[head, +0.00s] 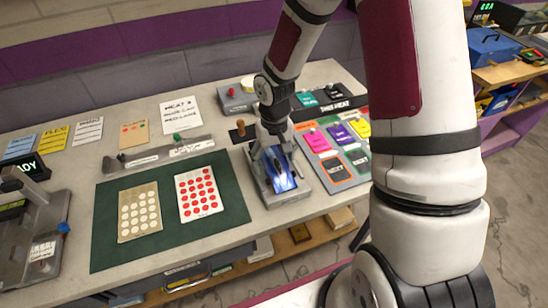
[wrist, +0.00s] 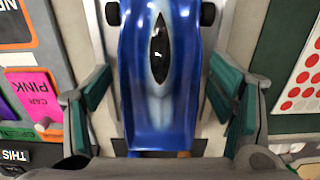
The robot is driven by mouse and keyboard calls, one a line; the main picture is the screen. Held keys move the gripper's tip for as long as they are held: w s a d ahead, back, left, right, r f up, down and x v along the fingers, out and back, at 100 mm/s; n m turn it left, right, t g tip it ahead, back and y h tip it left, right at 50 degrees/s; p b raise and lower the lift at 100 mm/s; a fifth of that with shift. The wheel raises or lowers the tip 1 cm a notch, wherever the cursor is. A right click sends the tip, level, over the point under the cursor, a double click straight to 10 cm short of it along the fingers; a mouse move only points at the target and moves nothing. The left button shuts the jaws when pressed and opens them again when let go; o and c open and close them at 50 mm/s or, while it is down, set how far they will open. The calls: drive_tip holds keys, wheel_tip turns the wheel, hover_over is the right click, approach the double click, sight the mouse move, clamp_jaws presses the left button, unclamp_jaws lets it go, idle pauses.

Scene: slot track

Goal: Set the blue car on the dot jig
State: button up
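The blue car (head: 280,168) sits in a grey tray (head: 301,182) at the front edge of the bench, beside the green mat. In the wrist view the car (wrist: 160,95) is large and central, with a dark canopy and black wheels. My gripper (head: 273,150) is over the car. In the wrist view its teal-padded fingers (wrist: 162,105) stand open, one on each side of the car, with gaps between. I cannot tell for certain which thing is the dot jig. A white card with red dots (head: 199,194) and a tan card with pale dots (head: 139,212) lie on the mat.
The green mat (head: 110,240) lies left of the tray. A grey fixture (head: 40,225) stands at the far left. Coloured cards (head: 335,145) lie close right of the tray. A grey bar (head: 160,154) and a paper sign (head: 181,113) are behind the mat.

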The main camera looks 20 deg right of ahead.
sight(274, 156)
drive_tip(key=shift+r, duration=0.1)
wheel_tip(274, 156, up, 12)
drive_tip(key=s+r+t+h, duration=0.1)
drive_tip(key=s+r, duration=0.4)
drive_tip(key=r, duration=0.2)
drive_tip(key=s+r+t, duration=0.2)
drive_tip(key=s+r, duration=0.2)
drive_tip(key=r, duration=0.4)
drive_tip(key=s+r+t+y, duration=0.1)
drive_tip(key=s+r, duration=0.3)
drive_tip(key=s, duration=0.7)
drive_tip(key=shift+s+r+t, duration=0.3)
drive_tip(key=shift+r+t, duration=0.1)
drive_tip(key=shift+t, duration=0.3)
